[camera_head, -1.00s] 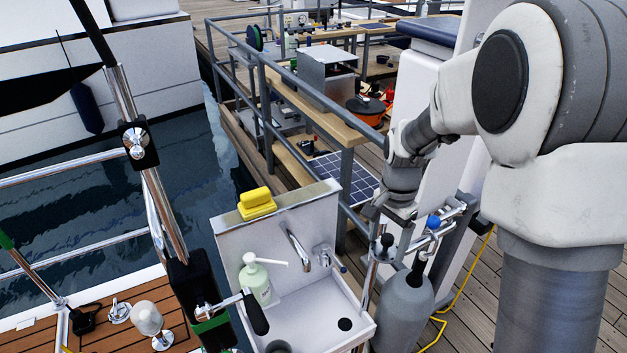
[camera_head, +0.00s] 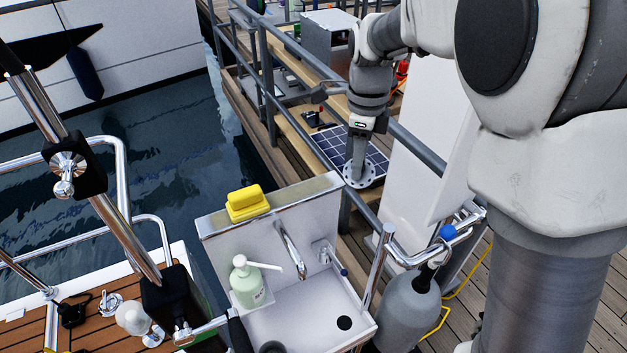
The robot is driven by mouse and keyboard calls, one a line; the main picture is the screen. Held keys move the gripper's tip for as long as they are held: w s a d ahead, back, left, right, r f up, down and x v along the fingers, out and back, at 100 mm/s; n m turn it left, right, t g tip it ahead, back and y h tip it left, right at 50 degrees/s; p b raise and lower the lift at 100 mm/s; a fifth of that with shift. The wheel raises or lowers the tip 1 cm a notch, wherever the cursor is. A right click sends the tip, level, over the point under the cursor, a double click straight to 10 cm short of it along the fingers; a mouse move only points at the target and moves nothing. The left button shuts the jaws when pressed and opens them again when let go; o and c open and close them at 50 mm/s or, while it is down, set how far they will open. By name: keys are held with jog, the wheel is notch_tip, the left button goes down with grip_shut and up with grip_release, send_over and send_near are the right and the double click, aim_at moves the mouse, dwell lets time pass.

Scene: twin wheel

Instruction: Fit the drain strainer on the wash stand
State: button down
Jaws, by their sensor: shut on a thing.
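The wash stand (camera_head: 217,221) is at the bottom centre, with a raised back panel, a tap (camera_head: 290,252) and a white basin. A dark round drain hole (camera_head: 344,323) shows in the basin floor. My gripper (camera_head: 361,135) points down, above and behind the basin's right side in the picture. It is shut on the drain strainer (camera_head: 358,178), a grey disc with small holes at its rim, hanging below on a stem. The strainer is clear of the wash stand, seen against the solar panel. The fingertips are small and partly hidden.
A green soap bottle (camera_head: 246,283) stands in the basin area, and a yellow sponge (camera_head: 246,203) lies on the back panel's top. A chrome rail (camera_head: 378,262) and a grey cylinder (camera_head: 408,310) stand right of the basin. A solar panel (camera_head: 330,145) lies behind.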

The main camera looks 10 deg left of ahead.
dwell(0.3)
jog(key=p, duration=0.2)
send_over(312, 186)
notch_tip(312, 186, down, 7)
jog(key=shift+s+d+r, duration=0.1)
notch_tip(312, 186, down, 4)
jog(key=shift+r, duration=0.1)
jog(key=shift+s, duration=0.1)
jog(key=c, duration=0.6)
grip_release()
jog(key=shift+f, duration=0.2)
jog(key=shift+c, duration=0.2)
jog(key=o, duration=0.6)
jog(key=shift+r, duration=0.15)
jog(key=shift+o, duration=0.2)
